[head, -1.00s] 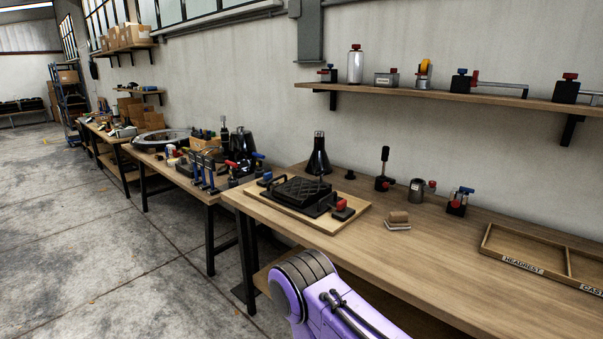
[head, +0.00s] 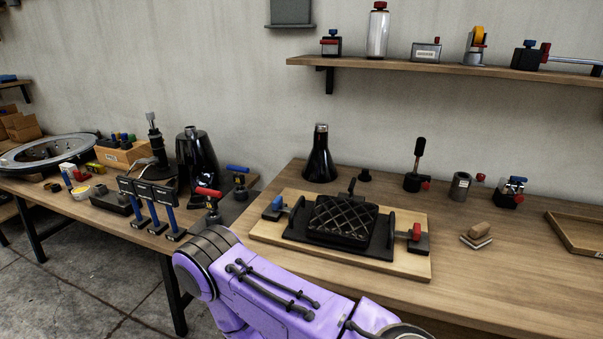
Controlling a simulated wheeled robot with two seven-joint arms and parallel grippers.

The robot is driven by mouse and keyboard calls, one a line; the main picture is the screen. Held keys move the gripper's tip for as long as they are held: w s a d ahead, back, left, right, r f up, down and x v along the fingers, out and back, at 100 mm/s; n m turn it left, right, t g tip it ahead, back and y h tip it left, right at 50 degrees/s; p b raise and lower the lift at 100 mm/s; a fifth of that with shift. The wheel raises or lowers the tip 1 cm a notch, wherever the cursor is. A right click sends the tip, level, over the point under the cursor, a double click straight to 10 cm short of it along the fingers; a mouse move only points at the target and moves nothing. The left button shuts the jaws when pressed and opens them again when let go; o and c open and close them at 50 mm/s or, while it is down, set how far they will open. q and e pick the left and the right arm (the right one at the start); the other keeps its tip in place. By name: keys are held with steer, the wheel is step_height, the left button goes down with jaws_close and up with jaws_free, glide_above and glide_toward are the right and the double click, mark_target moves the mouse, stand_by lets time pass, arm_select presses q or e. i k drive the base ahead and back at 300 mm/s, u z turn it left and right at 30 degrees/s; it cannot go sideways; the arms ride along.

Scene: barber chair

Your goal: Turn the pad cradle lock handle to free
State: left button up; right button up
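A black quilted pad (head: 342,219) lies in a black cradle (head: 378,236) on a light wooden board (head: 405,268) on the near workbench. A small block with a red handle (head: 416,232) stands at the cradle's right end. A blue handle (head: 277,203) stands at its left end. A short black lever (head: 352,186) rises behind the pad. I cannot tell which of these is the lock handle. Neither of my grippers is in view; a purple link of my own arm crosses the bottom, in front of the board.
Behind the board stand a black cone (head: 320,160), a black lever fixture (head: 417,170) and a grey cylinder (head: 460,186). A wooden tray (head: 580,233) is at the right. A shelf (head: 430,69) hangs above. The left bench (head: 85,215) is cluttered; bench space right of the board is mostly clear.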

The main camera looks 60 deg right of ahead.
mark_target(350, 190)
steer(key=i, duration=1.4)
steer(key=z, duration=2.2)
